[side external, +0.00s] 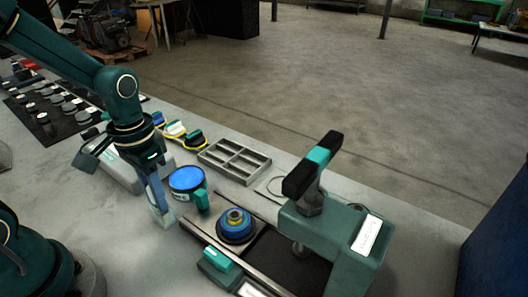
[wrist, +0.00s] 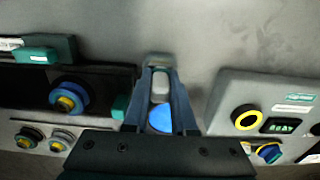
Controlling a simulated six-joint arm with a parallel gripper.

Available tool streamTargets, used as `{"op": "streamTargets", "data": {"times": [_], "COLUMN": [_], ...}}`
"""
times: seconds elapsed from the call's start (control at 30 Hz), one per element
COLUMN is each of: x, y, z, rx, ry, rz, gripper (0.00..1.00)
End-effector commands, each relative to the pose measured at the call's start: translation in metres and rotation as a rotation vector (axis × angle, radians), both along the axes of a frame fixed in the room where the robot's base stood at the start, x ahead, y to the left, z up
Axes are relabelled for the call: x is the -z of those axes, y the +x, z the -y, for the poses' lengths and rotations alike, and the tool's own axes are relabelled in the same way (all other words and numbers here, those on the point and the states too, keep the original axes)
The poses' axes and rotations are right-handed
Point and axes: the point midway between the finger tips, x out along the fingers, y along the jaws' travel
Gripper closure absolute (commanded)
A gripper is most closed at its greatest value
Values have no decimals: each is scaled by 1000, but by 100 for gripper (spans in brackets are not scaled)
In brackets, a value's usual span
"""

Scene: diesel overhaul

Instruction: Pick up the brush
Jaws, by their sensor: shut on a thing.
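My gripper (wrist: 160,68) points down at the bench, left of the blue-topped pot, and its jaws are shut on a narrow pale grey piece (wrist: 160,85). I take this piece for the brush, though the fingers hide most of it. In the side view my gripper (side external: 160,212) is close above the grey bench top, and a pale end shows at its tips. I cannot tell whether the brush touches the bench.
The round pot (side external: 187,180) with a teal handle stands close right of my gripper. A grey box (side external: 122,172) is behind my gripper.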

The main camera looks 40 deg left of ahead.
Motion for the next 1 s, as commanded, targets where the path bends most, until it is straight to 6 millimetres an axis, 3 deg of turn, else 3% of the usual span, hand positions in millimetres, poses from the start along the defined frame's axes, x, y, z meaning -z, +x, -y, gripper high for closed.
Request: {"op": "streamTargets", "data": {"times": [0.27,0.57,1.0], "x": [-6,-43,-88], "y": [1,2,-40], "z": [0,0,-68], "rx": [0,0,-11], "ry": [1,1,2], "rz": [3,9,4], "gripper": [100,100,100]}}
